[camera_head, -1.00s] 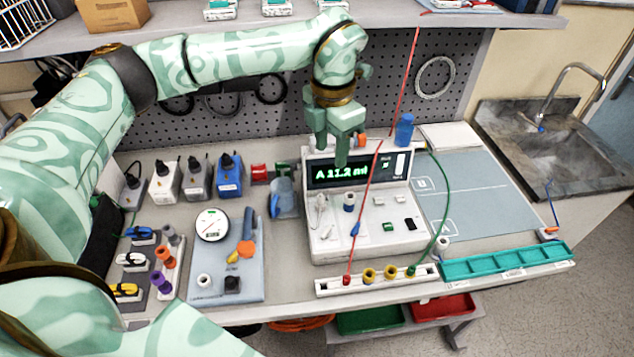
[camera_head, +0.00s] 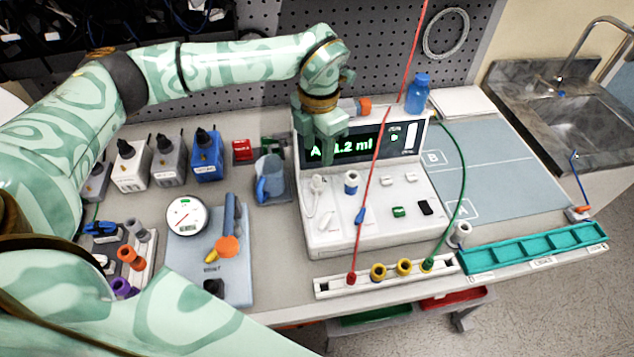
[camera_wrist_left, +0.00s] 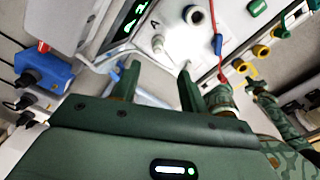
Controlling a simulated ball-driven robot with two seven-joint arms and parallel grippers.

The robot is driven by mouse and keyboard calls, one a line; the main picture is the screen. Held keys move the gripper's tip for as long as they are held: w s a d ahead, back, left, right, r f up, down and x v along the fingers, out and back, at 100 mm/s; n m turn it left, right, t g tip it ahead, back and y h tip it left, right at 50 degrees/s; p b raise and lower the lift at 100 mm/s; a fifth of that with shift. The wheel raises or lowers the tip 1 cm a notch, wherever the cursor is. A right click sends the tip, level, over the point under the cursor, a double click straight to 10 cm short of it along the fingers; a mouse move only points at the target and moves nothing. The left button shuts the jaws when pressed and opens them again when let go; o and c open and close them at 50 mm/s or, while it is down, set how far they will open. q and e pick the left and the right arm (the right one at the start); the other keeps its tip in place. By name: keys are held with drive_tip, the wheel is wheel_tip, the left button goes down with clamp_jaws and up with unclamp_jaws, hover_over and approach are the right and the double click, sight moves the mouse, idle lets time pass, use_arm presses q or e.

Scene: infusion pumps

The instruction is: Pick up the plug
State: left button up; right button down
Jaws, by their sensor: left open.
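My left gripper (camera_head: 325,128) hangs open in front of the green-lit display of the white pump (camera_head: 345,235). In the left wrist view its two fingers (camera_wrist_left: 157,84) are apart with nothing between them. A small white plug-like piece (camera_head: 318,187) sits on the pump's sloped face, below the fingers; it also shows in the left wrist view (camera_wrist_left: 158,46), beyond the fingertips. Which one is the plug, I cannot tell.
A white socket strip (camera_head: 330,286) with red, yellow and green connectors lies in front of the pump. A blue bottle (camera_head: 417,95) stands behind. The blue mat (camera_head: 490,170) is clear.

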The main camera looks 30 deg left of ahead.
sight(318, 177)
use_arm(q)
drive_tip(key=f, duration=0.9)
drive_tip(key=shift+w+a+f+b, duration=0.15)
drive_tip(key=shift+a+f+b, duration=0.05)
drive_tip(key=shift+f+b, duration=0.15)
clamp_jaws()
